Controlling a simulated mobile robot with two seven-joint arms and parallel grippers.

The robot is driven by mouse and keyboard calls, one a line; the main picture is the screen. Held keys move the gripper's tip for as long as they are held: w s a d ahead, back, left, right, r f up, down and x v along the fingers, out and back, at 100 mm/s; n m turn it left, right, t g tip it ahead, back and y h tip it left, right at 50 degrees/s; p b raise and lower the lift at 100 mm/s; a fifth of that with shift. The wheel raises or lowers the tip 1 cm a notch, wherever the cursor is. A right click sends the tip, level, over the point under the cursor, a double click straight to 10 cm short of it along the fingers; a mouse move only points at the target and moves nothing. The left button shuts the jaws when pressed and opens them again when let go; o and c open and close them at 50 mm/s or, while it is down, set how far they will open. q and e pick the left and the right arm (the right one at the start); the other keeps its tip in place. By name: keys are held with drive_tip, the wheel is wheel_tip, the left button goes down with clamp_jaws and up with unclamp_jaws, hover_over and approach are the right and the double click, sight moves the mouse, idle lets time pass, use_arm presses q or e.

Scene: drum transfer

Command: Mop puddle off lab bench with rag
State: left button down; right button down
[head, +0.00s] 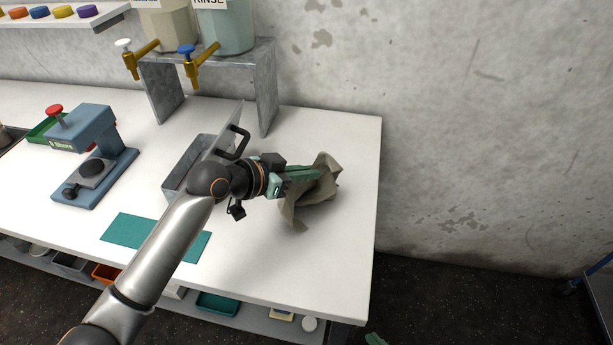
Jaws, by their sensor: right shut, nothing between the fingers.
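A grey-brown rag (325,190) is crumpled near the right end of the white lab bench (330,270). My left gripper (318,174), with green fingers, reaches over the bench from the left and is shut on the rag. The cloth bunches up around the fingertips and hangs down on the near side. Whether its lower edge touches the bench is unclear. Only a green tip of my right gripper (375,339) shows at the bottom edge, beyond the bench; it is shut and empty. I cannot make out a puddle; my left arm and the rag cover part of the bench.
A grey metal box (178,180) with a raised, handled lid stands just behind my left wrist. A teal mat (125,230) lies at the front. A blue press (90,130) stands left. A metal stand (266,90) with tapped containers is at the back. The right front bench is clear.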

use_arm(q)
drive_tip(key=s+a, duration=0.2)
drive_tip(key=s, duration=0.5)
drive_tip(key=shift+s, duration=0.4)
drive_tip(key=shift+a, duration=0.2)
